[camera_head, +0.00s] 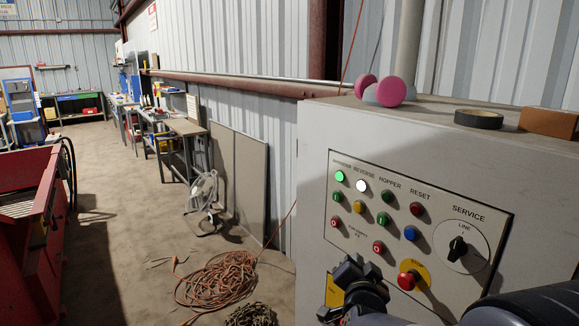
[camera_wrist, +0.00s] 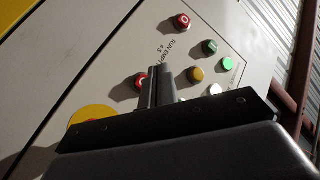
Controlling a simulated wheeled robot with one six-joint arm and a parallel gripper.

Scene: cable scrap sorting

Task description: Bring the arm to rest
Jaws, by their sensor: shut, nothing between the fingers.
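My gripper (camera_head: 346,278) is at the bottom of the head view, in front of the lower left part of a grey control panel (camera_head: 385,262). In the wrist view its two dark fingers (camera_wrist: 160,75) are together with nothing between them. The panel face lies behind the fingers, with a red button (camera_wrist: 140,82) beside their tips on the left. Whether the fingertips touch the panel cannot be told. My arm runs off the lower right of the head view.
The panel carries a lit green lamp (camera_head: 339,176), a red stop button (camera_head: 408,280) on yellow and a service switch (camera_head: 458,248). Black tape (camera_head: 478,119) and a brown block (camera_head: 549,122) lie on the cabinet top. An orange cable coil (camera_head: 215,280) lies on the floor, left.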

